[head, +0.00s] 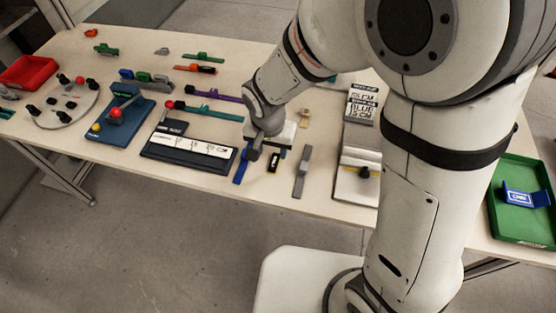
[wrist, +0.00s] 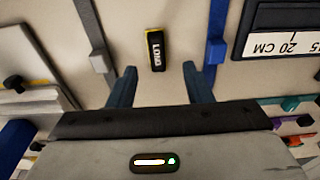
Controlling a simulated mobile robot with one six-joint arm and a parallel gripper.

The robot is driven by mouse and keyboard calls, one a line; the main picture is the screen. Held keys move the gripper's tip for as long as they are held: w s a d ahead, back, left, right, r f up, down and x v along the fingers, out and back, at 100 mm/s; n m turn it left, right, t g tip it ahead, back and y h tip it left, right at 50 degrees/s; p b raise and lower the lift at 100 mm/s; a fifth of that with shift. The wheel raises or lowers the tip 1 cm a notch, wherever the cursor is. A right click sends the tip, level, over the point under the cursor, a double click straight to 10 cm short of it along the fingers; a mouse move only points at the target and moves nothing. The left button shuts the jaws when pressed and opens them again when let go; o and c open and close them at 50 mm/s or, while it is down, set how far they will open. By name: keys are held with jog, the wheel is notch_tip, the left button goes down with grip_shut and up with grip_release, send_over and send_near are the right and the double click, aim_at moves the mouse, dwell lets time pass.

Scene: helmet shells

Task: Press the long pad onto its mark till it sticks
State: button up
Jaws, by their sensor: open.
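The long pad (wrist: 156,50) is a small black piece with yellow edges, and the word LONG shows on it in the wrist view. It lies flat on the table; the head view shows it (head: 273,162) near the front edge. My gripper (wrist: 159,77) is open and empty. In the wrist view its two dark blue fingers stand apart, with the pad beyond and between their tips, not touched. In the head view my gripper (head: 267,150) hangs just behind the pad. I cannot make out the pad's mark in either view.
A blue strip (head: 241,166) lies left of the pad and a grey strip (head: 302,170) right of it. A dark ruler board (head: 190,168) is farther left. Pale plates with a black knob (head: 365,172) and a green tray (head: 508,225) are right. Bare table (head: 325,190) lies between.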

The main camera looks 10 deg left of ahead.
aim_at(274, 162)
jog(key=f, duration=0.5)
jog(key=shift+w+d, duration=0.2)
jog(key=shift+w, duration=0.1)
grip_shut()
